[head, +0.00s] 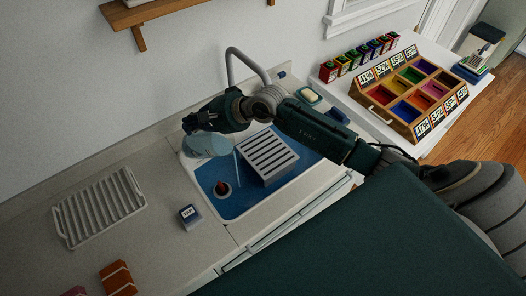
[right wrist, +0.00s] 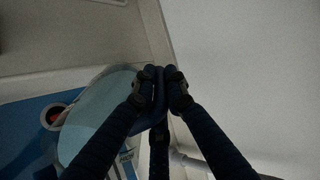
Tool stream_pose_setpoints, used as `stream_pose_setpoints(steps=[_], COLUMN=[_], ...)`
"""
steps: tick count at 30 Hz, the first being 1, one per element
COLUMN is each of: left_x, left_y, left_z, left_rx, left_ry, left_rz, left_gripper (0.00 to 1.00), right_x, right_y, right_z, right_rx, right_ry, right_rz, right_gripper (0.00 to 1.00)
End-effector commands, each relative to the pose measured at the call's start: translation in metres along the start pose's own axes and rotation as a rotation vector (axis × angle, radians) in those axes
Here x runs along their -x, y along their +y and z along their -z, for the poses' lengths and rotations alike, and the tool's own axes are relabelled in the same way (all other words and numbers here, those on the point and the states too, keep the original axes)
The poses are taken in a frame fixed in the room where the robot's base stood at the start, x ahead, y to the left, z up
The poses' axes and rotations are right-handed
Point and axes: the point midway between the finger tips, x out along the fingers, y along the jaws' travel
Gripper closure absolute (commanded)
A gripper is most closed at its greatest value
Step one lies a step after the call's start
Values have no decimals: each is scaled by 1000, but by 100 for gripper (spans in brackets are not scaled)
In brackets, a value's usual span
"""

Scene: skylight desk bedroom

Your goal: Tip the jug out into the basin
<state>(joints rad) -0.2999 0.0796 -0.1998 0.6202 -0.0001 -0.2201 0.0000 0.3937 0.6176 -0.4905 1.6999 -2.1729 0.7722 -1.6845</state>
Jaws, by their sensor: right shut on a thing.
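The pale blue jug (head: 207,146) is held tilted over the left end of the blue basin (head: 240,205). My right gripper (head: 193,124) is shut on it. In the right wrist view the fingers (right wrist: 160,92) close together at the edge of the jug (right wrist: 100,118), and the grasped part is mostly hidden. A thin pale line, which looks like a stream, runs from near the jug's right edge down into the basin. The basin's round dark red drain (head: 222,188) shows below, and also in the right wrist view (right wrist: 53,116). My left gripper is not in view.
A grey slotted block (head: 268,157) stands in the basin. A curved tap (head: 232,66) rises behind it. A small labelled box (head: 189,216) and a ribbed rack (head: 100,207) are on the counter left of the basin. A compartment tray (head: 408,92) and several colored boxes stand at the right.

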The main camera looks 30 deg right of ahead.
Motion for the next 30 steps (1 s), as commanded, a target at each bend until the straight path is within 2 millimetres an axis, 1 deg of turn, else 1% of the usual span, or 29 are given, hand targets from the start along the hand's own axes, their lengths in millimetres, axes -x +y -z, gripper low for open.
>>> stream_pose_setpoints(steps=[18, 30], left_x=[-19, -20], left_y=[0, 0], left_z=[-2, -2], left_rx=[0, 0], left_ry=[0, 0], left_rz=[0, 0], left_gripper=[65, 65], right_x=[8, 10], right_y=[-5, -7], right_z=[0, -1], right_rx=[2, 1], right_ry=[-10, -12], right_rz=[66, 75], right_gripper=[100, 100])
